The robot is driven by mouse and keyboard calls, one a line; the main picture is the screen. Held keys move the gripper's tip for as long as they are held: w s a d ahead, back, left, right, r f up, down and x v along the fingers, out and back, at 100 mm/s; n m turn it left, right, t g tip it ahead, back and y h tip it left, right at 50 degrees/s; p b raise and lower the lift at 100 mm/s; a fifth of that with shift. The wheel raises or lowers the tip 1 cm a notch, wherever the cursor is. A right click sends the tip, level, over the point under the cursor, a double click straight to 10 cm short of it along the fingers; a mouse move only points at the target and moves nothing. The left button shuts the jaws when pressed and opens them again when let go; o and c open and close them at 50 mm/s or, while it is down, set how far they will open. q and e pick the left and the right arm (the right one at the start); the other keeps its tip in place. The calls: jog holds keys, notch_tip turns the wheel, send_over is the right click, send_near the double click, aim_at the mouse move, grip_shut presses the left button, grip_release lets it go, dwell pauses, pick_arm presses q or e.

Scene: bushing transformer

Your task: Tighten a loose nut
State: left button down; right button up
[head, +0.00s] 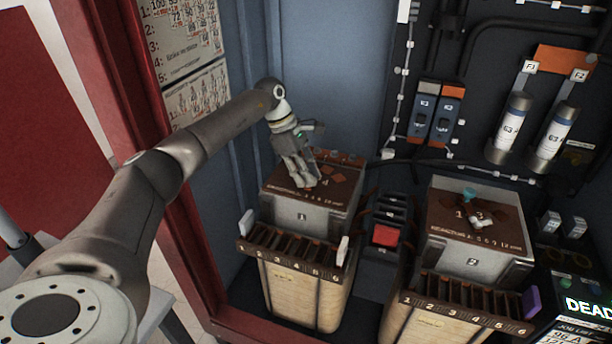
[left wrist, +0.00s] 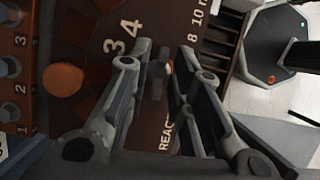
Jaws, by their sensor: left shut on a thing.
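Transformer 1 (head: 300,218) is a grey box with a brown top plate (head: 342,184) on the left side of the cabinet. My left gripper (head: 308,184) reaches down from the left onto this plate. In the left wrist view its two fingers (left wrist: 156,62) are closed around a small grey metal piece, apparently the nut (left wrist: 156,84), beside the printed 4. The fingers partly hide the piece, so I cannot tell how it sits on its stud. My right gripper is not in view.
Transformer 2 (head: 470,262) stands to the right, with a teal piece (head: 469,194) and small white pieces (head: 481,216) on top. A dark unit with a red block (head: 386,236) stands between them. The red cabinet frame (head: 150,150) is close to my left arm.

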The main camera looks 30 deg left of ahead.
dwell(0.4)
pick_arm(q)
jog(key=c, duration=1.6)
grip_release()
jog(key=v, duration=1.2)
